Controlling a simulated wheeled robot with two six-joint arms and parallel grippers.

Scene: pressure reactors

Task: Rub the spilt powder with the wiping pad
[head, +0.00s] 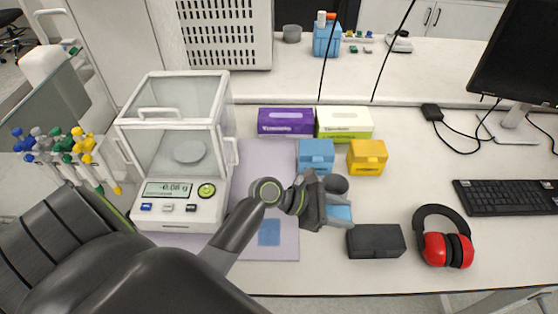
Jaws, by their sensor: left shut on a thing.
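My left gripper (337,209) reaches in from the left over the bench. It is shut on a light blue piece (341,213), which looks like the wiping pad and is partly hidden by the fingers. I cannot tell whether the pad touches the bench. A flat blue square (269,232) lies on the pale lilac mat (285,252), left of the gripper; I cannot tell what it is. I make out no spilt powder; my arm and gripper cover part of the mat and bench. My right gripper is out of view.
A balance (185,180) stands left, beside pipettes (75,145). A black box (376,241), red earmuffs (447,248) and keyboard (508,196) lie right.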

